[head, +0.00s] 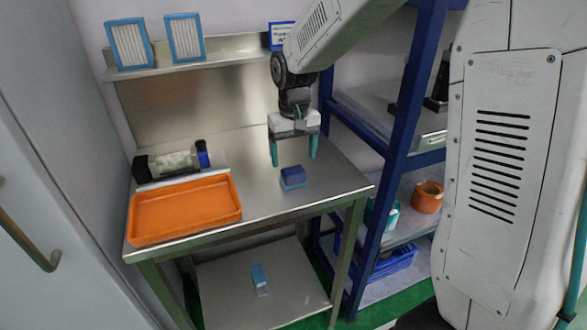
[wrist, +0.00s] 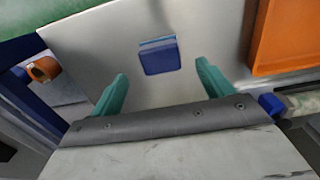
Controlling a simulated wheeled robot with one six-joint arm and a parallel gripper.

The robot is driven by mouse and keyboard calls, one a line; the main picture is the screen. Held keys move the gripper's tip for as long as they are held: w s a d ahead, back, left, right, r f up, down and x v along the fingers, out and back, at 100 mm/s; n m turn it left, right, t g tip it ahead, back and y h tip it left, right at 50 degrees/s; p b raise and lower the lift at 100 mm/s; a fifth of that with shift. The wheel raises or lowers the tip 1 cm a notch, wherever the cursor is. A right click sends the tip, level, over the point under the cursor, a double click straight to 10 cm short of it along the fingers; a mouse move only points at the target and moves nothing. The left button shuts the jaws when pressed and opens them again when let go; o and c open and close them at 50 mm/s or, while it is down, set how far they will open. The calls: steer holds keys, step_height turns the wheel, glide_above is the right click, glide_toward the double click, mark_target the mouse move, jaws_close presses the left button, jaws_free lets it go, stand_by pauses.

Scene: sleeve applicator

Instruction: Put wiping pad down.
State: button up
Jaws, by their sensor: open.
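The wiping pad (head: 293,178) is a small blue block on the steel table, right of the orange tray. It also shows in the wrist view (wrist: 159,55), lying flat on the bare tabletop beyond the fingertips. My gripper (head: 294,158) is above the table with its two teal fingers spread apart. In the wrist view, my gripper (wrist: 160,82) is empty between its fingers, and the pad is apart from them.
An orange tray (head: 186,240) sits on the left of the steel table (head: 262,215). A blue-framed shelf with an orange roll (head: 427,197) is close on the right. A light-blue box (head: 259,280) lies on the lower shelf.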

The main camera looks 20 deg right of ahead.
mark_target(294, 171)
step_height(294, 171, up, 6)
steer(key=f, duration=0.1)
steer(key=s+d+r, duration=0.1)
steer(key=s+r, duration=0.2)
steer(key=s, duration=0.4)
steer(key=s+d+r, duration=0.1)
steer(key=s+r, duration=0.2)
steer(key=s, duration=0.4)
steer(key=s+d+f+t, duration=0.1)
steer(key=s, duration=1.5)
steer(key=shift+f, duration=0.15)
steer(key=shift+o, duration=0.4)
